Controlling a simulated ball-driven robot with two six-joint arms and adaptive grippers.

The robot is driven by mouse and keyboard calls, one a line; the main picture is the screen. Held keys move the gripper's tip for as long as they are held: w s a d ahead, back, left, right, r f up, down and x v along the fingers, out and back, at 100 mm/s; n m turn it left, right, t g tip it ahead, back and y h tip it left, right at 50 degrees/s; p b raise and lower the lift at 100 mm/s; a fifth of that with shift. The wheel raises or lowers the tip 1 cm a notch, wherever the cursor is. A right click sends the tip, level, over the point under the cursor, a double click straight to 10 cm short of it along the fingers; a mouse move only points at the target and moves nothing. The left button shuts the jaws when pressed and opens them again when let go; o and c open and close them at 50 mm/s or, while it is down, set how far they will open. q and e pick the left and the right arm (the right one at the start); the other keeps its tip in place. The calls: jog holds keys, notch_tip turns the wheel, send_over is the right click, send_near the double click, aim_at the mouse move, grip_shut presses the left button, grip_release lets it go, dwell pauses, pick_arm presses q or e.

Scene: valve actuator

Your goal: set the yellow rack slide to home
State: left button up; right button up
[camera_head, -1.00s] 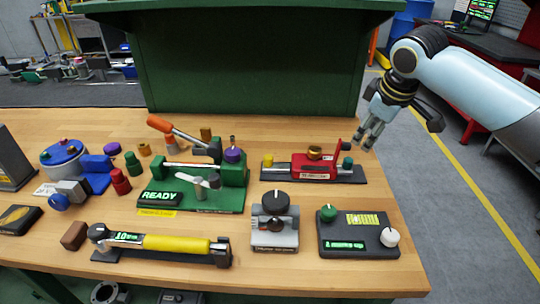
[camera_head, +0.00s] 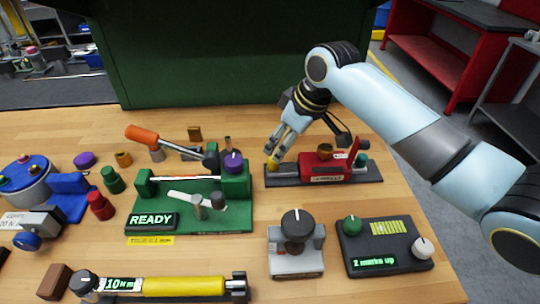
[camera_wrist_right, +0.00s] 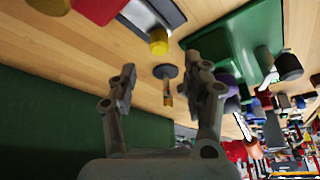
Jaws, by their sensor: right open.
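A red actuator (camera_head: 322,167) sits on a dark base plate, right of centre on the bench. A yellow knob (camera_head: 272,164) stands at its left end. The knob also shows in the right wrist view (camera_wrist_right: 157,42), beyond the fingertips. My right gripper (camera_head: 280,148) points down just above and behind the yellow knob. Its fingers (camera_wrist_right: 161,68) are spread with nothing between them in the right wrist view. In the head view a fingertip partly overlaps the knob; I cannot tell whether they touch. My left gripper is not in view.
A green fixture (camera_head: 240,217) with a READY display stands left of the actuator. A grey dial unit (camera_head: 294,262) and a dark panel with knobs (camera_head: 388,245) are in front. A yellow-handled tool (camera_head: 184,286) lies at the front left. Bare bench shows behind the actuator.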

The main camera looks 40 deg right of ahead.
send_over(282, 166)
jog(key=a, duration=0.2)
jog(key=f, duration=0.4)
jog(key=shift+s+a+f, duration=0.1)
jog(key=shift+a+f, duration=0.1)
jog(key=shift+f, duration=0.2)
jog(key=shift+x, duration=1.15)
jog(key=shift+s, duration=0.1)
jog(key=c, duration=0.4)
grip_shut()
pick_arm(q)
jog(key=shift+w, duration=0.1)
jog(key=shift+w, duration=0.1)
pick_arm(e)
jog(key=shift+d, duration=0.1)
